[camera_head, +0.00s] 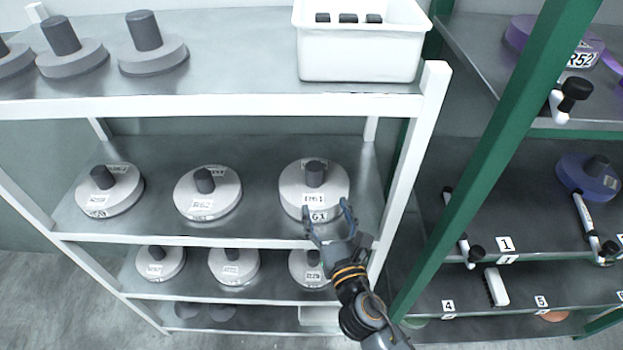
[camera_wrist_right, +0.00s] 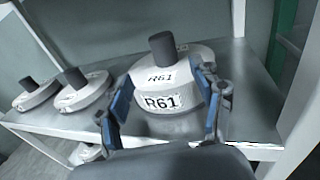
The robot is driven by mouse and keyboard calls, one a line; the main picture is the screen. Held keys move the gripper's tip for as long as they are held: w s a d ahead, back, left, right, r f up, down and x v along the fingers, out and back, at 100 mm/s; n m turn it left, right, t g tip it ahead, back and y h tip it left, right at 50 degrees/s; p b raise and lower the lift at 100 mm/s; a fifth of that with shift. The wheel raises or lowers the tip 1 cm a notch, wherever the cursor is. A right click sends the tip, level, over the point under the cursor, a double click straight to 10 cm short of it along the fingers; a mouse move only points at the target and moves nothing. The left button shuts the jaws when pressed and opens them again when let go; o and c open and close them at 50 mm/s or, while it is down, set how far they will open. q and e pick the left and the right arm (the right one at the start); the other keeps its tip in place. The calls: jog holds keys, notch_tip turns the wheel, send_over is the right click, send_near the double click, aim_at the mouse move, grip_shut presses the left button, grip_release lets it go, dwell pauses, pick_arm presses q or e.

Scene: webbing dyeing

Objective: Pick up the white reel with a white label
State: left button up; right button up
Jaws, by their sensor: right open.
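A white reel with white R61 labels (camera_head: 296,184) and a dark grey core lies flat on the middle shelf, at its right end. In the right wrist view the same reel (camera_wrist_right: 188,78) stands straight ahead, with one label on top and one on its rim. My right gripper (camera_head: 330,220) is open at the front right of this reel. In the right wrist view its blue-padded fingers (camera_wrist_right: 160,105) spread to either side of the reel's near part. Whether they touch it I cannot tell. My left gripper is not in view.
Two more white reels (camera_head: 208,208) (camera_head: 95,203) sit to the left on the same shelf (camera_head: 260,160). More white reels (camera_head: 232,278) lie on the shelf below. A white bin (camera_head: 360,62) stands above. A white post (camera_head: 412,160) and green post (camera_head: 490,170) rise at right.

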aim_at(316, 177)
jog(key=x, duration=0.3)
jog(key=shift+r, duration=0.3)
jog(key=x, duration=0.3)
jog(key=shift+f, duration=0.2)
jog(key=shift+w+a+f+p, duration=0.1)
jog(key=shift+w+a+p, duration=0.05)
jog(key=shift+w+p, duration=0.2)
jog(key=shift+w+a+r, duration=0.1)
jog(key=shift+w+r, duration=0.05)
jog(key=shift+w, duration=0.45)
jog(key=shift+w+r, duration=0.15)
jog(key=shift+w, duration=0.45)
jog(key=shift+x, duration=1.15)
jog(key=shift+w+f, duration=0.2)
jog(key=shift+w, duration=0.15)
jog(key=shift+s+r, duration=0.1)
jog(key=shift+c, duration=0.4)
grip_shut()
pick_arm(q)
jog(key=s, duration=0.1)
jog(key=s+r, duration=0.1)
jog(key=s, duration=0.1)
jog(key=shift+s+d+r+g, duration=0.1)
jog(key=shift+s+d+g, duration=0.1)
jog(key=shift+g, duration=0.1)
pick_arm(e)
jog(key=shift+r, duration=0.2)
